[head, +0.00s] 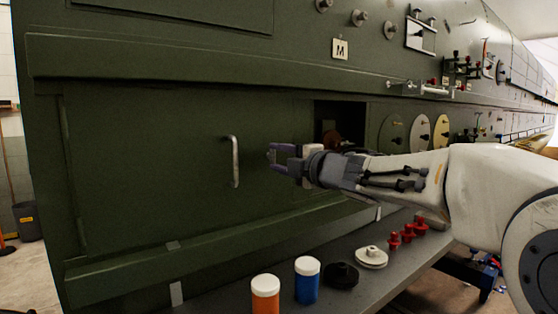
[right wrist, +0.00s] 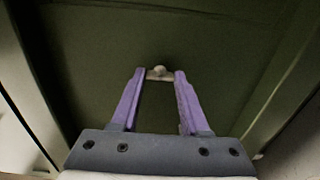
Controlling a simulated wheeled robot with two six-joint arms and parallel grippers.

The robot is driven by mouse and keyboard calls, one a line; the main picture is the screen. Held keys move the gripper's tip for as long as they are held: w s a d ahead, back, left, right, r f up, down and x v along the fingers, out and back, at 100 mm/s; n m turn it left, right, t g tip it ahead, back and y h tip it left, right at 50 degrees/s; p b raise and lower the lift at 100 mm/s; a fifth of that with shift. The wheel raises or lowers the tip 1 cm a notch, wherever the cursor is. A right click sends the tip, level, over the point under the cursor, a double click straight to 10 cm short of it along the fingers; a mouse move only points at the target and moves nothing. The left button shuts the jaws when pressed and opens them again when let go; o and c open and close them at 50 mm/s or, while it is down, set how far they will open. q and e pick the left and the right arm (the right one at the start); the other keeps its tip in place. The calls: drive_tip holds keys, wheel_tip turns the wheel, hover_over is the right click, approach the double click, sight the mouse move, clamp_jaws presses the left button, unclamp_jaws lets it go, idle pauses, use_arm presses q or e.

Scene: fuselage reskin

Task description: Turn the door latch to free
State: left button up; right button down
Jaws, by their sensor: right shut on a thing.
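The green sliding-type door panel (head: 150,170) fills the left and middle of the head view, with an upright metal handle (head: 235,161) on it. My right gripper (head: 273,157) reaches in from the right, its purple fingers at the panel just right of the handle. In the right wrist view the fingers (right wrist: 159,77) are shut on the door latch (right wrist: 159,72), a small pale metal piece with a rounded knob, spanning between the fingertips. The latch's turn angle is hard to tell. My left gripper is not in view.
A dark opening (head: 340,117) lies right of the panel. On the grey ledge (head: 235,297) below stand an orange jar (head: 265,297), a blue jar (head: 307,284), a black knob (head: 341,275), a white disc (head: 371,257) and several red pieces (head: 407,234).

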idle(0.3)
drive_tip(key=shift+c, duration=2)
unclamp_jaws()
drive_tip(key=v, duration=1)
drive_tip(key=shift+s, duration=0.2)
